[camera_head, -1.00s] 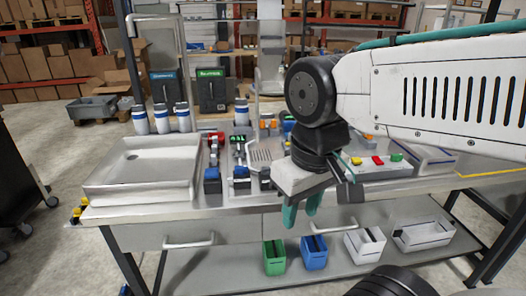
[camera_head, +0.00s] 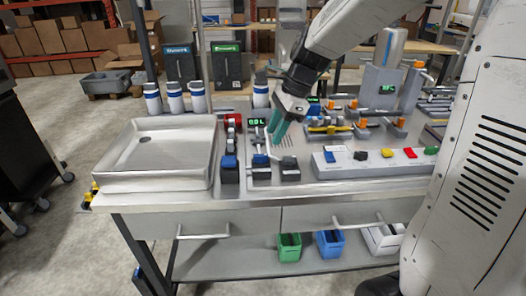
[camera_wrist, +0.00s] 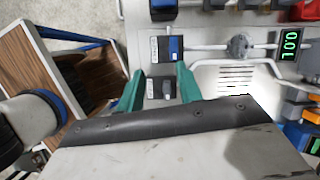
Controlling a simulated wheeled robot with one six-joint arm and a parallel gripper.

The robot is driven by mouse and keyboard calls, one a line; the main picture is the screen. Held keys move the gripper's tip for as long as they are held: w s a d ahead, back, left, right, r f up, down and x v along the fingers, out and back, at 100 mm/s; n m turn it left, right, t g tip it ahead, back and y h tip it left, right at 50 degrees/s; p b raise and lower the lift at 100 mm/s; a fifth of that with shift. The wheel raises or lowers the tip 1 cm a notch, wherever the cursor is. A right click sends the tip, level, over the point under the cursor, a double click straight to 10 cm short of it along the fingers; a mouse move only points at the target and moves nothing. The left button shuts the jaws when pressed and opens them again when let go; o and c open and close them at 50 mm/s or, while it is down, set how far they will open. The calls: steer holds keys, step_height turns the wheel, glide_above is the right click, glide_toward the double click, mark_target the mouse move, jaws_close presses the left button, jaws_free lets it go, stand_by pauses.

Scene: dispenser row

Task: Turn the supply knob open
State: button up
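Three dark knob blocks stand in a row at the front of the bench panel: a left one with a blue top (camera_head: 229,166), a middle one with a blue top (camera_head: 261,165) and a right one with a dark grey top (camera_head: 290,169). Which is the supply knob I cannot tell; the labels are unreadable. My gripper (camera_head: 277,130) points down over the panel, open and empty. In the wrist view its teal fingers (camera_wrist: 158,70) appear on either side of the dark grey knob (camera_wrist: 167,88), with no visible contact. The middle blue knob (camera_wrist: 175,48) is just beside them.
A green "0.0L" display (camera_wrist: 289,45) and pipework with a grey round fitting (camera_wrist: 240,45) lie behind the knobs. A white basin (camera_head: 155,180) is at left. A white button box (camera_head: 375,162) and orange-capped fittings (camera_head: 363,122) are at right.

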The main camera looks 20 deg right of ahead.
mark_target(263, 154)
steer(key=w+f, duration=0.1)
steer(key=f, duration=0.2)
steer(key=w+a+f+m, duration=0.1)
steer(key=f, duration=0.1)
steer(key=w+a+f+m, duration=0.1)
steer(key=f, duration=0.2)
steer(key=shift+w+a+f, duration=0.15)
steer(key=shift+w+f, duration=0.05)
steer(key=shift+f, duration=0.15)
steer(key=shift+c, duration=0.2)
jaws_close()
